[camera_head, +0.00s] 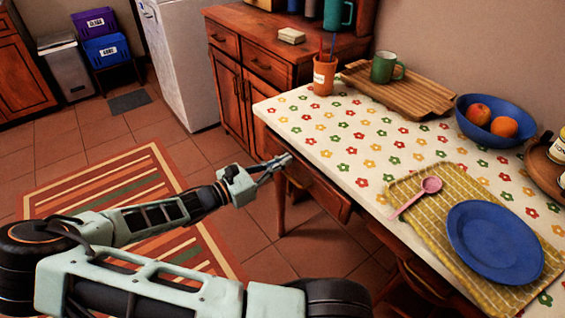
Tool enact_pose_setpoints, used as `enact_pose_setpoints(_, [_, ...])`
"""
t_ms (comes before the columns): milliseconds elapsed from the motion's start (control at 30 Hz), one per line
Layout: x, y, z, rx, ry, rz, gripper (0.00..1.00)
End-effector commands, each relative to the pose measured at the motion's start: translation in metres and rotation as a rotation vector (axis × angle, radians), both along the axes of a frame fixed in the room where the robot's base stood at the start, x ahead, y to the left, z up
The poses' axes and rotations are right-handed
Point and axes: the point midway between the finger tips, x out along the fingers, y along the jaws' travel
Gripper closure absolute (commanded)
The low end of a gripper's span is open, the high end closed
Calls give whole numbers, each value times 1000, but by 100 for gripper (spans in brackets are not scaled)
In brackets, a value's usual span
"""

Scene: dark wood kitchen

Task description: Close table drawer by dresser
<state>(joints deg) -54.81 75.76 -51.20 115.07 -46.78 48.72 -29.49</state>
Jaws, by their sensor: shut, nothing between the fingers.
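The table (300,109) has a white top with a flower pattern and stands along the wall on the right. Its wooden drawer (325,195) is under the front edge, at the end near the dresser (262,68). The drawer front seems to stand out a little from the table edge; how far is hard to tell. My gripper (284,163) is shut and empty, at the left end of the drawer front, just below the tabletop edge. It partly hides that end of the drawer, and I cannot tell whether it touches.
On the table are an orange cup (323,78), a wooden board (400,92) with a green mug (383,68), a blue fruit bowl (470,122) and a blue plate (490,240). A chair (425,285) stands at the table's front. Tiled floor is free left of the drawer.

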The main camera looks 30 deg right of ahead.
Motion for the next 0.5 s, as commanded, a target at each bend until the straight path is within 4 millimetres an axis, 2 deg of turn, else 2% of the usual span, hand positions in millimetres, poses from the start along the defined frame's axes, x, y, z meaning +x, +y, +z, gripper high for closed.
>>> enact_pose_setpoints(267, [0,-4,2,-1,1,-2,100])
enact_pose_setpoints(500, [2,-37,5,-2,1,-4,100])
